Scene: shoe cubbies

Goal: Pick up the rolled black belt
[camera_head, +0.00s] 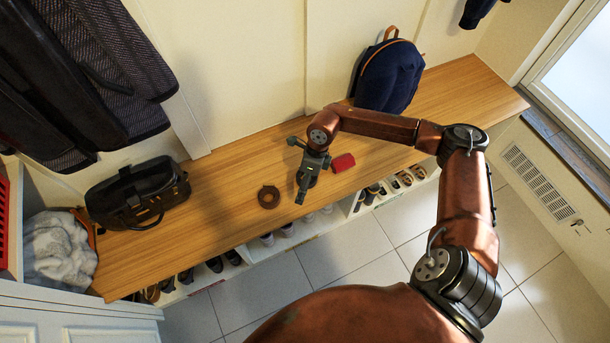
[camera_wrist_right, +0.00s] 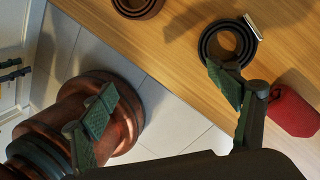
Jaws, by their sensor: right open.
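The rolled black belt (camera_wrist_right: 229,42) stands out in the right wrist view as a dark coil with a silver buckle, on the wooden bench top (camera_head: 225,180). In the head view my right gripper covers most of it. My right gripper (camera_head: 304,178) is above the bench, with its fingers spread and nothing between them. In the right wrist view the gripper (camera_wrist_right: 163,92) has one finger overlapping the near edge of the black belt; I cannot tell if they touch. The other finger is well to the left, over the bench's front side. My left gripper is not in view.
A rolled brown belt (camera_head: 269,197) lies left of the gripper, and a red case (camera_head: 343,163) lies right of it. A black bag (camera_head: 138,193) and a navy backpack (camera_head: 388,76) stand farther along the bench. Shoes fill the cubbies below.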

